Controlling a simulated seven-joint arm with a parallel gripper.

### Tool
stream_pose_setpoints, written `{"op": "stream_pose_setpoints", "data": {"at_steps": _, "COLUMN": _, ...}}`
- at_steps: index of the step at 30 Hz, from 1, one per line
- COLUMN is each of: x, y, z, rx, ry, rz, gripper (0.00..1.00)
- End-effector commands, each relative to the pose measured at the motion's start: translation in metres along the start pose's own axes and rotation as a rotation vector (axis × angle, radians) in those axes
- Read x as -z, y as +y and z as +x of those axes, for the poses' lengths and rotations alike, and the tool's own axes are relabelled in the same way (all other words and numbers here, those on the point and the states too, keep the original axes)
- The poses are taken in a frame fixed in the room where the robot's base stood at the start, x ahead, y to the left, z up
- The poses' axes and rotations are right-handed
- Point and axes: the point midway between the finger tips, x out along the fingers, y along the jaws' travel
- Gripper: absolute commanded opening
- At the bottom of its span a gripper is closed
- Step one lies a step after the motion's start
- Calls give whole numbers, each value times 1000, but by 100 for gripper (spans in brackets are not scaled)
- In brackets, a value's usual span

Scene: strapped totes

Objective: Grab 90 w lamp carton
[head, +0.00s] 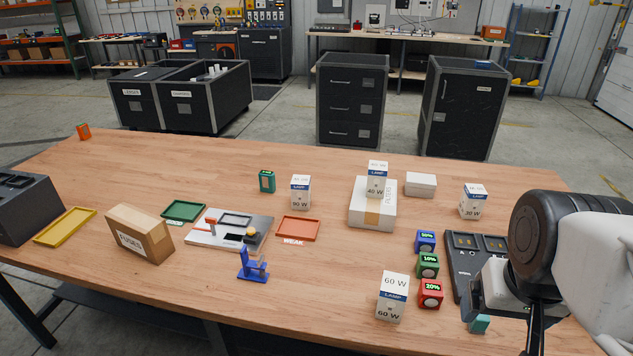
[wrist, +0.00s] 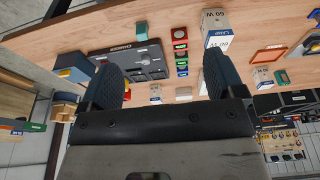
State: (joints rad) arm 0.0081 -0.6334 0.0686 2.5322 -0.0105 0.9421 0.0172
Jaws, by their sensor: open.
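The 90 W lamp carton (head: 301,191) is a small white box with a blue band, upright at mid-table in the head view, beside a small green box (head: 267,181). I cannot pick it out surely in the wrist view. Other lamp cartons are the 60 W carton (head: 391,297) near the front edge, the 40 W carton (head: 377,179) on a larger white box, and the 30 W carton (head: 473,201) at right. My gripper (wrist: 176,48) is open and empty. In the head view it is at the far right, partly hidden by my arm, well away from the 90 W carton.
Numbered blue, green and red blocks (head: 428,266) stand by a dark panel (head: 468,252). An orange tray (head: 298,228), a blue stand (head: 252,264), a grey fixture plate (head: 229,230), a green tray (head: 184,211) and a cardboard box (head: 139,234) lie further left. Front-middle table is clear.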

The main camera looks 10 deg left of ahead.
Motion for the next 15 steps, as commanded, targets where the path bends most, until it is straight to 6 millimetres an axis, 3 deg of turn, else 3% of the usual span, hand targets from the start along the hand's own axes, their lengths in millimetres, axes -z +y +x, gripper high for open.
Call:
{"op": "stream_pose_setpoints", "data": {"at_steps": 10, "x": 2, "y": -1, "z": 0, "rx": 2, "ry": 2, "rz": -2, "gripper": 92}}
{"op": "stream_pose_setpoints", "data": {"at_steps": 15, "x": 16, "y": -7, "z": 2, "rx": 19, "ry": 23, "rz": -15, "gripper": 92}}
